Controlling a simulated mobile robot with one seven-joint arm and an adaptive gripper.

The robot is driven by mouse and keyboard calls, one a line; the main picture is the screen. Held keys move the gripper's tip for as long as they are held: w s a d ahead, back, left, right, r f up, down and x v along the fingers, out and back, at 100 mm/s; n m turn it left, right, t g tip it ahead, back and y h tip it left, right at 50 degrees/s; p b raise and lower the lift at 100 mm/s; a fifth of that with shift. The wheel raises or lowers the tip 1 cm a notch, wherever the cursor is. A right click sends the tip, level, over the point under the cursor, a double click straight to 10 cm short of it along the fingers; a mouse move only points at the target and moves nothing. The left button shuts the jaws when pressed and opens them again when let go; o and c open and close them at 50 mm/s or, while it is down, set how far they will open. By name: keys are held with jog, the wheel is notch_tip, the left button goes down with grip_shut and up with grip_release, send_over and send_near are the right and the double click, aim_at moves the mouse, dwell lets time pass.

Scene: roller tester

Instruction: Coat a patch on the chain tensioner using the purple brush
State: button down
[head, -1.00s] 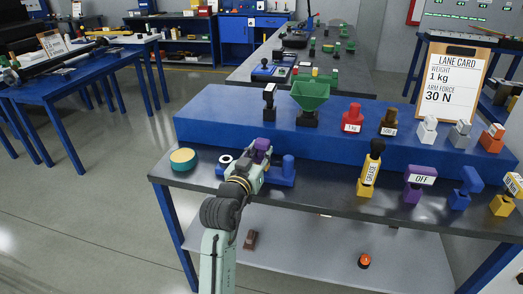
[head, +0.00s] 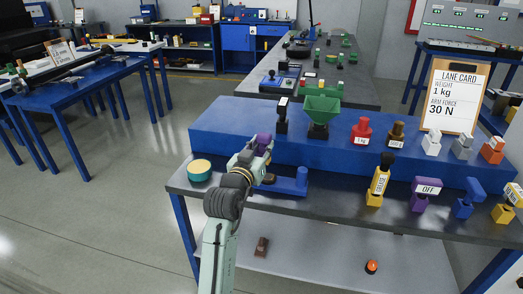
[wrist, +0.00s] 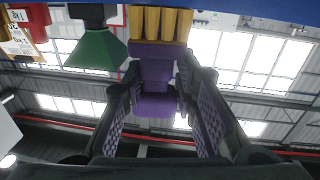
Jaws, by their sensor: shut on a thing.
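My gripper (head: 260,149) is shut on the purple brush (head: 264,140), above the left part of the front bench. In the wrist view the purple brush (wrist: 157,80) sits between both fingers (wrist: 159,90), with its yellow bristles (wrist: 160,24) at the top of the picture, clear of the fingers. A round teal pot with a yellow top (head: 199,169) stands left of my gripper.
A raised blue shelf (head: 340,153) runs behind, bearing a green funnel (head: 321,106), a black post (head: 282,115) and several weights. A yellow GREASE block (head: 378,183) and a purple OFF block (head: 421,193) stand to the right. A lane card (head: 455,96) stands at the back right.

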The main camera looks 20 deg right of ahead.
aim_at(264, 139)
jog(key=shift+r, duration=1.15)
jog(key=shift+s, duration=0.1)
